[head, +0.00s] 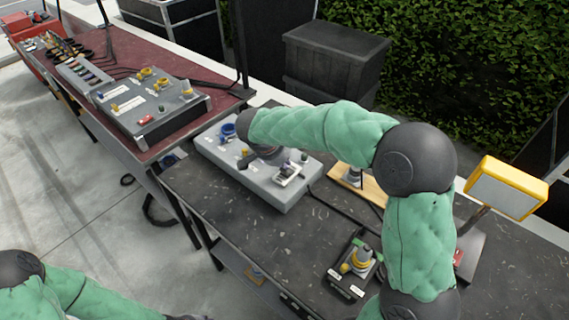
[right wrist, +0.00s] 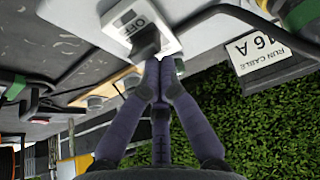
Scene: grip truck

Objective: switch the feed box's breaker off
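The feed box (head: 232,169) is a grey box on the dark table in the middle of the head view. Its breaker (head: 288,174) sits at the box's near right corner. In the right wrist view the breaker (right wrist: 122,21) is a white plate with a black lever and a visible OFF label. My right gripper (head: 272,158) reaches over the box from above. Its fingers are closed together in the right wrist view (right wrist: 160,66), with the tips right beside the lever; I cannot tell whether they touch it. My left gripper (head: 186,317) barely shows at the bottom edge; its fingers are hidden.
A small black box with a yellow connector (head: 358,262) and a yellow-framed lamp (head: 508,188) stand to the right. A red-topped table (head: 75,45) with a larger connector panel (head: 150,118) is at the left. Black crates (head: 335,55) and a hedge stand behind. Cables cross the tables.

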